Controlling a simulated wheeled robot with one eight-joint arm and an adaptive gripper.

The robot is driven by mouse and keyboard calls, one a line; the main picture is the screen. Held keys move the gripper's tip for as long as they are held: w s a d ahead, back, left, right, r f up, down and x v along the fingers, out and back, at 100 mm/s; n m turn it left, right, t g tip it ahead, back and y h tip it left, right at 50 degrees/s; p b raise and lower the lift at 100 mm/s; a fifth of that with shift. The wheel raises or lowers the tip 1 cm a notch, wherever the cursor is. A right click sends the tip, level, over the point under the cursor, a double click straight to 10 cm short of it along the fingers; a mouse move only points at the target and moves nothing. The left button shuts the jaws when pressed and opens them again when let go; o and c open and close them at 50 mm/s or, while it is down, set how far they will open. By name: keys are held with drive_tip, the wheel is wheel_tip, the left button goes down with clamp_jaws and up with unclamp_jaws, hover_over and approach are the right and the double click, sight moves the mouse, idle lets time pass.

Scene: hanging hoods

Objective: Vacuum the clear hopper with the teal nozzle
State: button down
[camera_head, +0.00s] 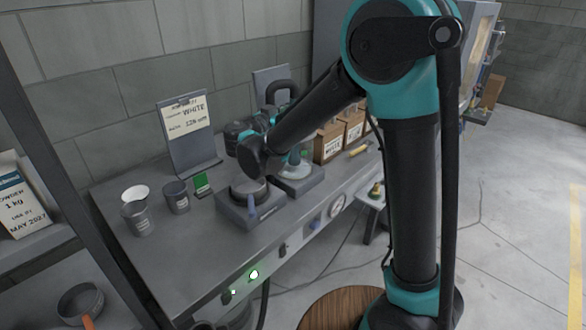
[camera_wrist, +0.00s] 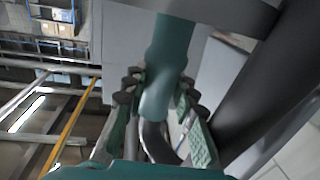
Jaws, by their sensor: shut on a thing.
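My gripper (camera_wrist: 157,92) is shut around the teal nozzle (camera_wrist: 170,45) in the wrist view. A dark curved hose (camera_wrist: 155,143) shows below the nozzle between the fingers. In the head view my forearm reaches over the bench, and the gripper and nozzle are mostly hidden behind its end. A pale, see-through rounded vessel (camera_head: 296,168), perhaps the clear hopper, sits on a grey base at the middle of the bench, partly covered by my arm. I cannot tell whether the nozzle touches it.
The grey bench (camera_head: 170,262) carries a scale-like unit (camera_head: 250,208), a white-rimmed cup (camera_head: 136,194), grey cups (camera_head: 177,197), a green card (camera_head: 203,184) and a sign stand (camera_head: 187,135). Labelled wooden boxes (camera_head: 329,142) stand behind my arm. A round wooden stool top (camera_head: 330,309) is at the front.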

wheel_tip(320, 180, up, 17)
drive_tip(key=shift+r, duration=0.2)
idle(1.7)
idle(0.4)
